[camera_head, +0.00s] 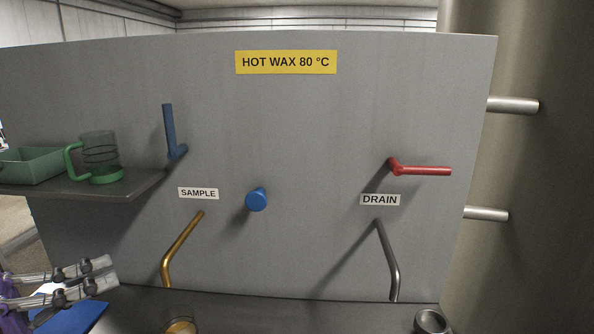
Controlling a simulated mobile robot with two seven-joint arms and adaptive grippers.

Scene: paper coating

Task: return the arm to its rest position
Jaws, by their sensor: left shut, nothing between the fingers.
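My left gripper (108,273) reaches in at the lower left, its fingers shut and empty. It is below the side shelf, apart from the panel's levers and left of the brass sample spout (178,252). A cup with amber contents (180,326) stands below that spout, cut off by the bottom edge. The blue sample lever (170,130) points up, and the red drain lever (425,170) points right. My right gripper is out of view.
A shelf (140,184) at the left holds a green-handled clear mug (100,155) and a green tray (35,166). A blue knob (257,199) sticks out of the grey panel (310,130). A metal cup (431,321) stands near the steel drain spout (388,260).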

